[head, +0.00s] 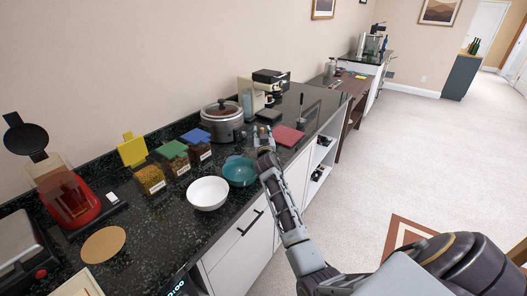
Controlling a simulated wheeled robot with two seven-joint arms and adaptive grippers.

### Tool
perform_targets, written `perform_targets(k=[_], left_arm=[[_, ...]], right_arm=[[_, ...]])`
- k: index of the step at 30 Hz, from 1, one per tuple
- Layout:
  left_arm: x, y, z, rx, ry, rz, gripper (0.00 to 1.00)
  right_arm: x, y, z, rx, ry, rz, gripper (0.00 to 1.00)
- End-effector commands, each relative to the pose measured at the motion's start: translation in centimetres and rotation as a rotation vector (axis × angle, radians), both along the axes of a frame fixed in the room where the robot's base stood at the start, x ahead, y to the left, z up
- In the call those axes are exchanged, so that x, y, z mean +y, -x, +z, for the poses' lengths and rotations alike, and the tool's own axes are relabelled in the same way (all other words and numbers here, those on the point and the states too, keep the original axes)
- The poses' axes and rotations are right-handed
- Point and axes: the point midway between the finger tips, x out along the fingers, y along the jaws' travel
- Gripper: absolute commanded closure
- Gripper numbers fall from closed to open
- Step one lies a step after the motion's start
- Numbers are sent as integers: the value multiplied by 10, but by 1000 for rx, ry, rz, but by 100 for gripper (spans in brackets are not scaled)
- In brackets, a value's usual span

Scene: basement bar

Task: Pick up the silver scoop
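My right gripper (263,135) is over the dark counter, just behind the teal bowl and left of the red board. Its fingers are small and seen from behind; I cannot tell whether they are open or shut, or whether anything is between them. I cannot make out the silver scoop; it may be hidden by my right gripper and arm or be too small to tell. My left gripper is not in view.
The black speckled counter (140,225) holds a white bowl (208,194), a teal bowl (239,171), several lidded jars (150,180), a slow cooker (222,120), a coffee machine (266,88) and a red board (287,136). Carpet to the right is mostly clear.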

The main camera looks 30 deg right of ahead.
Motion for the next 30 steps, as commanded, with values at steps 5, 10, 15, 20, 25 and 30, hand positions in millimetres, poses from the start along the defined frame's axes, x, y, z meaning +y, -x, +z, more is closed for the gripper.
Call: perform_targets(k=[5,10,15,20,25,30], left_arm=[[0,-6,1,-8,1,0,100],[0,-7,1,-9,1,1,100],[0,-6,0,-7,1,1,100],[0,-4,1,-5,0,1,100],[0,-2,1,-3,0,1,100],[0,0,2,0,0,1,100]], right_arm=[[0,0,0,0,0,0,89],[0,0,0,0,0,0,100],[0,0,0,-1,0,0,100],[0,0,2,-1,0,0,100],[-1,0,12,-2,1,-1,100],[0,0,32,-3,1,-1,100]])
